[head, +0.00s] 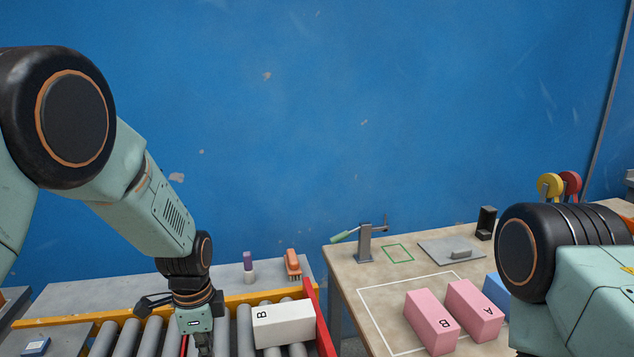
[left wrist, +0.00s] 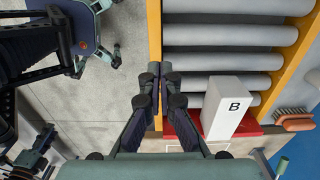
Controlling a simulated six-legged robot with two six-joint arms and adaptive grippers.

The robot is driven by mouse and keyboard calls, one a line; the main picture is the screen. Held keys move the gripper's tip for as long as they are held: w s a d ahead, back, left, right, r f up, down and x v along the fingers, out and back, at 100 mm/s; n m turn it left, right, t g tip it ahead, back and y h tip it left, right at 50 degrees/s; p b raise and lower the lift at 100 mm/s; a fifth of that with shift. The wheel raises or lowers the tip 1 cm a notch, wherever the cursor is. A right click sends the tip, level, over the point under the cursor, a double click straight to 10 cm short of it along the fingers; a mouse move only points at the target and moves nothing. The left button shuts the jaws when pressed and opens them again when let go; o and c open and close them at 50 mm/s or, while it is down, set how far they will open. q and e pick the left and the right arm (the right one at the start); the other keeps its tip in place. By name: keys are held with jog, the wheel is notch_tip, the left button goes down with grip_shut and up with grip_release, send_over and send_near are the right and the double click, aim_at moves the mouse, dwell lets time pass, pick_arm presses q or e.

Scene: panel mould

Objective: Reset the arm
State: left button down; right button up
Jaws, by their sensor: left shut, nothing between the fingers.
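My left arm reaches down from the left in the head view. Its gripper (head: 203,345) is over the roller conveyor, left of a white block marked B (head: 284,324), and its tips are cut off by the picture's lower edge. In the left wrist view the gripper's fingers (left wrist: 161,82) are together, with nothing between them. The white block (left wrist: 226,108) shows to their right, apart from them. Part of my right arm shows at the right of the head view; its gripper is out of sight.
The conveyor has grey rollers (head: 244,330), yellow rails and a red end stop (head: 316,318). A brush (head: 292,265) lies behind it. On the table (head: 345,277) at right are two pink blocks (head: 432,321), (head: 474,309), a clamp (head: 365,243) and a grey plate (head: 440,250).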

pick_arm(q)
jog(key=s+a+f+n+t+b, duration=0.2)
jog(key=s+f+n+t+b, duration=0.2)
jog(key=s+f+n, duration=0.75)
jog(key=s+f+n+g+b, duration=0.2)
jog(key=s+f, duration=0.5)
jog(key=s, duration=0.4)
jog(key=s+f+n+g+b, duration=0.2)
jog(key=s+f+b, duration=0.2)
jog(key=s+f, duration=0.3)
jog(key=s, duration=0.4)
jog(key=shift+s+a+f, duration=0.2)
jog(key=shift+a+f, duration=0.05)
jog(key=shift+s, duration=0.15)
